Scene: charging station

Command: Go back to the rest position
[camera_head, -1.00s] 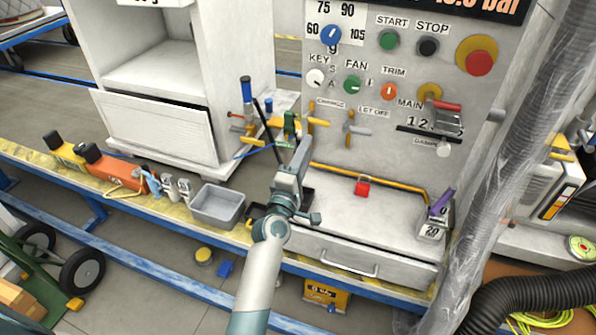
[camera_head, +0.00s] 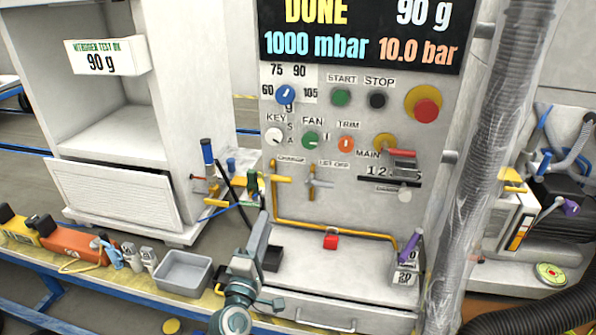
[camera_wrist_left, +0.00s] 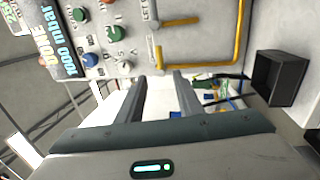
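My left gripper (camera_head: 262,228) stands in front of the charging panel (camera_head: 240,135), above the shelf and just left of its middle. In the left wrist view its two fingers (camera_wrist_left: 160,82) are spread apart with nothing between them. The panel's screen (camera_head: 362,32) reads DONE, 90 g, 1000 mbar and 10.0 bar. The panel carries a blue dial (camera_head: 285,94), several knobs and a yellow pipe (camera_head: 276,205). My right gripper is in neither view.
A grey tray (camera_head: 183,272) sits left of my left gripper. A red padlock (camera_head: 331,240) and a weight with a purple handle (camera_head: 406,262) stand on the shelf. A white cabinet (camera_head: 115,185) is at left. A wrapped column (camera_head: 475,170) rises at right.

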